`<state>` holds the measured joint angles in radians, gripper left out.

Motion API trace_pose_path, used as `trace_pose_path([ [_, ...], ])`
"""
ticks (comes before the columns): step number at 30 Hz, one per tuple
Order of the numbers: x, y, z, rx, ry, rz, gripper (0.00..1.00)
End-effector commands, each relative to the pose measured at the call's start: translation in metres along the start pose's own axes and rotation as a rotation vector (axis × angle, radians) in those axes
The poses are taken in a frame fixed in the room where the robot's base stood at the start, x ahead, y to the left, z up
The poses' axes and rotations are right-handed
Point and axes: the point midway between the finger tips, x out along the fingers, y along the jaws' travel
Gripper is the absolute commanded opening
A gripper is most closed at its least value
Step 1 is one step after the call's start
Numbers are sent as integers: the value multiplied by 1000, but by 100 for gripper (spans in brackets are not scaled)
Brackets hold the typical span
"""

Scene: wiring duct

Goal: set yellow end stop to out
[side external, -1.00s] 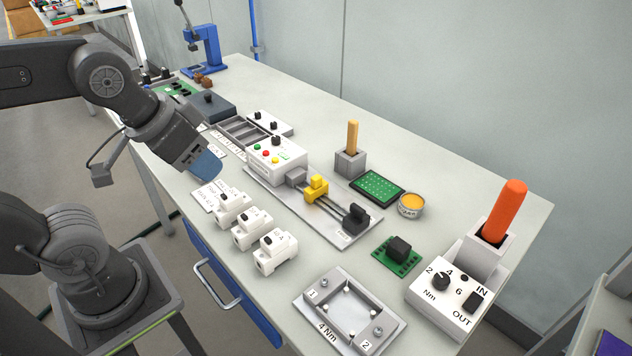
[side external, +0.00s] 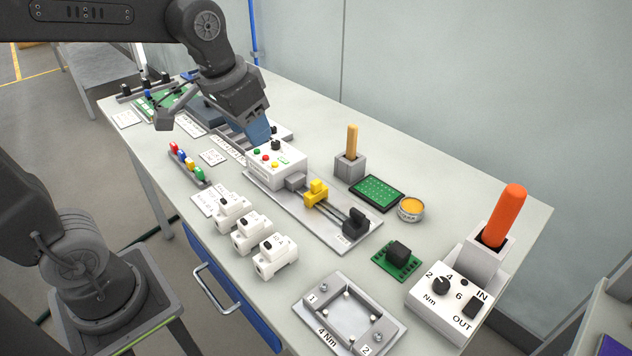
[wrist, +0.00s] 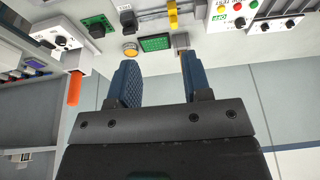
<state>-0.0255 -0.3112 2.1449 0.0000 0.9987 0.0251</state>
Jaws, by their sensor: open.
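The yellow end stop (side external: 316,193) sits on two dark rods of a grey slide plate (side external: 334,234), close to a grey block at the control box end. A black block (side external: 356,222) stands at the far end of the rods. The yellow end stop (wrist: 172,14) also shows at the top of the wrist view. My gripper (side external: 262,132) is above and behind the white control box (side external: 276,167), left of the end stop and apart from it. In the wrist view my gripper (wrist: 160,72) has its blue fingers apart with nothing between them.
White breakers (side external: 252,232) stand in front of the slide plate. A wooden stick (side external: 352,139) in a grey holder, a green board (side external: 377,191) and a tin (side external: 411,209) are behind it. A torque box (side external: 448,298) and an orange handle (side external: 504,215) stand at right.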

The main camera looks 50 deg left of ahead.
Motion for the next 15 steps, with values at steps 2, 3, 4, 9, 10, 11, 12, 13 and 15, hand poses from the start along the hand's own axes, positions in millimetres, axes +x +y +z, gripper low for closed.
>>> trace_pose_path([
  [2,15,-3,-28,0,-58,-1,45],
  [3,23,-5,-40,0,-82,-1,45],
  [4,29,-6,-49,0,-101,-1,45],
  [9,72,-14,-95,-1,-202,2,45],
  [10,80,-15,-101,0,-218,3,45],
  [11,88,-17,-106,0,-232,3,45],
  [12,98,-18,-113,0,-250,4,45],
  [13,104,-19,-117,0,-262,5,45],
  [15,118,-21,-124,0,-285,6,45],
])
